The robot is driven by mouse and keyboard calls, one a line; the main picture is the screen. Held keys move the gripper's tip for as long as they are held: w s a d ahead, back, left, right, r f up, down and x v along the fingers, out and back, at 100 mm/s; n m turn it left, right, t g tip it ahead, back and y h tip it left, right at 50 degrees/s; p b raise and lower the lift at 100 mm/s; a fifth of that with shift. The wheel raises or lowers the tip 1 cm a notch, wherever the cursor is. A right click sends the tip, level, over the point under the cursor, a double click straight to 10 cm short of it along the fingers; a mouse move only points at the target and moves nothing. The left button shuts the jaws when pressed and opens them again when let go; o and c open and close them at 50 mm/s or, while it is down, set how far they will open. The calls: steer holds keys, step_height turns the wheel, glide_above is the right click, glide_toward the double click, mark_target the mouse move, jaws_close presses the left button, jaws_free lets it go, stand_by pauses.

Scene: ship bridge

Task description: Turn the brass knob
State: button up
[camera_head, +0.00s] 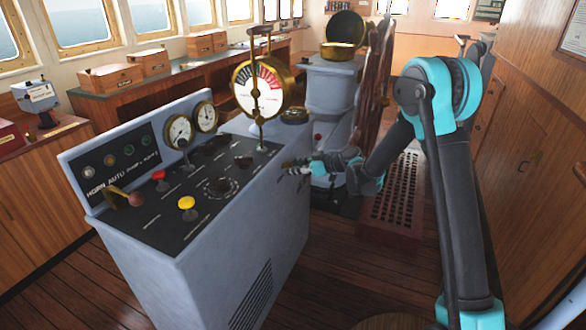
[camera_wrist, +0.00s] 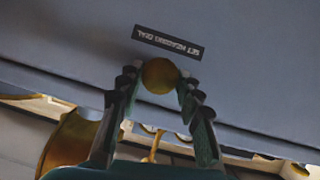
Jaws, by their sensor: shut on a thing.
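The brass knob (camera_wrist: 160,75) is round and sits on a grey panel in the wrist view, beside a dark label (camera_wrist: 168,42) whose text appears upside down. My gripper (camera_wrist: 159,84) is shut on the knob, one finger on each side of it. In the head view my gripper (camera_head: 297,168) reaches the right side of the grey control console (camera_head: 215,245), near its far end. The knob cannot be made out in the head view.
The console top carries a brass telegraph dial (camera_head: 259,90), gauges (camera_head: 180,130), a yellow button (camera_head: 187,203) and a red one (camera_head: 159,176). A wooden wheel (camera_head: 376,75) and a grey pedestal (camera_head: 332,85) stand behind my gripper. A red grating (camera_head: 395,195) lies on the floor.

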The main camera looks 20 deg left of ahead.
steer(key=m+g, duration=0.2)
steer(key=m, duration=0.1)
steer(key=shift+w, duration=0.25)
steer(key=shift+w+d+f+m+g+y, duration=0.15)
steer(key=shift+m+g+y, duration=0.65)
steer(key=shift+m, duration=1.15)
steer(key=shift+w+a+f+m+g+y, duration=0.1)
steer(key=shift+m+g+y, duration=0.35)
steer(key=shift+m+g, duration=1.15)
steer(key=shift+w+d+f+m+g+y, duration=0.15)
steer(key=shift+m+g+y, duration=0.45)
steer(key=shift+m, duration=1.75)
steer(key=shift+s+a, duration=0.1)
steer(key=o, duration=1.2)
steer(key=shift+c, duration=0.2)
steer(key=v, duration=1.2)
